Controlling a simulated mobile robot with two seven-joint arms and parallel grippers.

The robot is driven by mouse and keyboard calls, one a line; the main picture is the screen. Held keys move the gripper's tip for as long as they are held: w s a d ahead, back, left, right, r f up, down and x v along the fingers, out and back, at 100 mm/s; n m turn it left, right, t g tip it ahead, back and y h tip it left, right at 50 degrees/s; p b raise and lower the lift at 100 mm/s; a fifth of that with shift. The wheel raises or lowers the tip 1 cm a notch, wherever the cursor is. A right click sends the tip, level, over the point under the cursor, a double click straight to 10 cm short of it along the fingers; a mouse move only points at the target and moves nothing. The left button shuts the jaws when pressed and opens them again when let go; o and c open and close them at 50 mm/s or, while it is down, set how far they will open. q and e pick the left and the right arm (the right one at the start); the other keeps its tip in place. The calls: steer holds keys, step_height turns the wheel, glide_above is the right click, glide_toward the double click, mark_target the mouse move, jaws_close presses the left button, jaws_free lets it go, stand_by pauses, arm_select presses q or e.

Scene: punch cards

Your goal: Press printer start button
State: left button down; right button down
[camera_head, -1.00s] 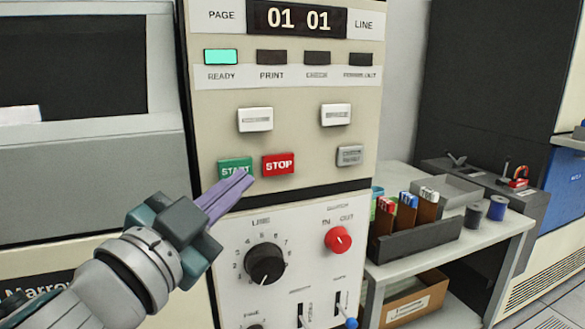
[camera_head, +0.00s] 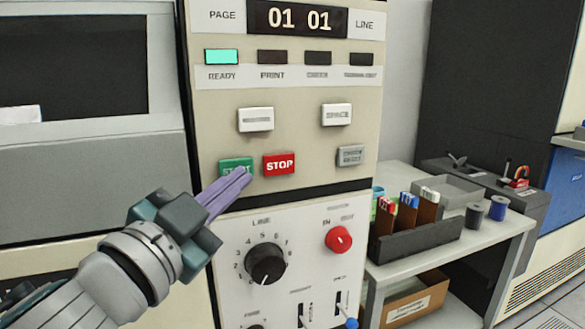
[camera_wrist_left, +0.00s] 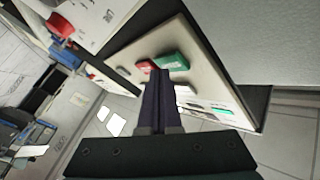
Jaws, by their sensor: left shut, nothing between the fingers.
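The green START button (camera_head: 232,165) sits on the beige printer panel (camera_head: 300,205), left of the red STOP button (camera_head: 279,164). My left gripper (camera_head: 243,174) is shut and empty, its purple fingertips in front of the lower right part of the START button and hiding some of its lettering. In the left wrist view, the shut fingers (camera_wrist_left: 158,76) point toward the panel, with the green button (camera_wrist_left: 172,61) just to the right of the tips and the red button (camera_wrist_left: 146,67) to the left. I cannot tell whether the tips touch the button. My right gripper is out of view.
The READY lamp (camera_head: 221,57) is lit cyan. Two white buttons (camera_head: 256,119) and a grey one (camera_head: 351,156) are above and to the right. Below are a black dial (camera_head: 265,263) and a red knob (camera_head: 338,239). A side table (camera_head: 450,245) holds a tray of markers.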

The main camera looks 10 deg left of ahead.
arm_select(q)
steer(key=shift+w+a, duration=0.25)
steer(key=shift+w, duration=0.1)
stand_by(0.7)
steer(key=shift+s+d, duration=0.5)
steer(key=shift+s, duration=0.2)
steer(key=shift+s+d+p, duration=0.3)
steer(key=shift+s+d, duration=0.4)
steer(key=shift+s, duration=0.35)
steer(key=shift+s+d+p, duration=0.25)
steer(key=shift+s+d, duration=0.45)
steer(key=shift+s, duration=0.35)
